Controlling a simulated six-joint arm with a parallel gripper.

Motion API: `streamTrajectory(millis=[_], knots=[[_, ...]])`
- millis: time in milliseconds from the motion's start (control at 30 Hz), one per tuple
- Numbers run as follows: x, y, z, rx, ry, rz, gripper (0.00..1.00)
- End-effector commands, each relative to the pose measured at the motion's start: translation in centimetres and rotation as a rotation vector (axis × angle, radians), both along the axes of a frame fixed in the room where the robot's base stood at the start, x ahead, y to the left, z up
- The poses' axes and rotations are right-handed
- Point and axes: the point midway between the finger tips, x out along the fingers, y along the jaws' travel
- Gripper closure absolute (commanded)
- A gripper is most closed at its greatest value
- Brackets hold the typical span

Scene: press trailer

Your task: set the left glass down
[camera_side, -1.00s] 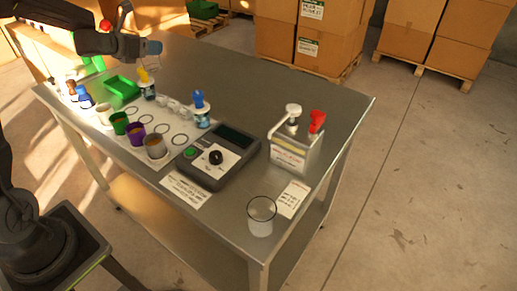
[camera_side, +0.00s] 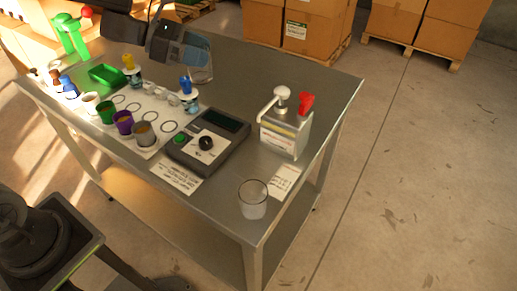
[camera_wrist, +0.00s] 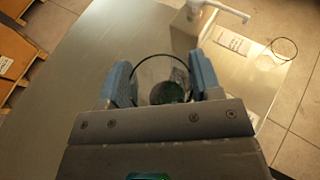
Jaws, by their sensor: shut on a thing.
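My gripper (camera_side: 183,46) is shut on a clear glass (camera_side: 201,72) at the back of the metal table, behind the dropper bottles. In the wrist view the two blue fingers (camera_wrist: 161,76) grip the glass (camera_wrist: 152,66) from both sides, and its round rim shows between them. Whether its base touches the table I cannot tell. A second clear glass (camera_side: 253,200) stands upright at the table's front right corner; it also shows as a ring in the wrist view (camera_wrist: 283,49).
A dispenser box (camera_side: 286,134) with a white pump and red handle stands at the right. A dark device (camera_side: 209,141) with a knob, several coloured cups (camera_side: 124,122), bottles (camera_side: 186,94) and a green tray (camera_side: 107,74) crowd the left. The table's back right is bare.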

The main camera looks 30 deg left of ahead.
Motion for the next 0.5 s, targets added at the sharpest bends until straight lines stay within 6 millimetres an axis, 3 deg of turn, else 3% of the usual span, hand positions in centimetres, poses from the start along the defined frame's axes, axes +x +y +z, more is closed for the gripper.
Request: streamTrajectory(millis=[100,300,500], knots=[[-1.8,-3.4,0.0,-0.002,0.001,-0.125,0.72],[-4.1,-6.6,0.1,-0.006,0.005,-0.262,0.72],[-4.2,-6.7,-2.8,-0.008,0.01,-0.267,0.72]])
